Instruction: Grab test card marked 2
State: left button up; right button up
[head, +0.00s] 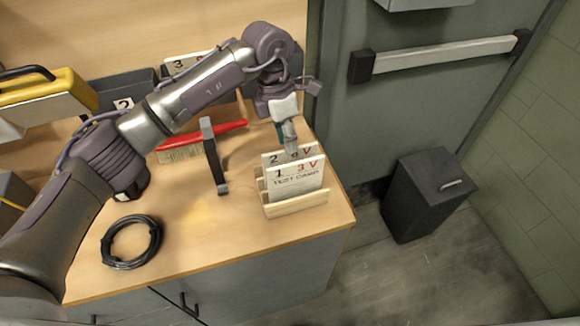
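The test card marked 2 (273,158) stands upright in a wooden rack (297,209) near the right end of the bench. Most of it is hidden behind the card marked 1 (296,181), so mainly its top edge shows. My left gripper (291,147) points down from above, with its fingertips at the top edge of card 2. The fingers are seen nearly edge-on and overlap, so I cannot tell whether they touch or grip the card. My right gripper is not in view.
A black cable coil (131,242) is at the front left. Bins (128,90) and a yellow case (42,97) stand behind. The bench front right of the coil is clear.

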aim_at(291, 158)
pick_arm(q)
jog(key=f, duration=0.2)
jog(key=f+p, duration=0.1)
jog(key=d+f, duration=0.1)
jog(key=f, duration=0.1)
jog(key=shift+s+f+p, duration=0.25)
jog(key=shift+f+p, duration=0.05)
jog(key=shift+f, duration=0.1)
grip_shut()
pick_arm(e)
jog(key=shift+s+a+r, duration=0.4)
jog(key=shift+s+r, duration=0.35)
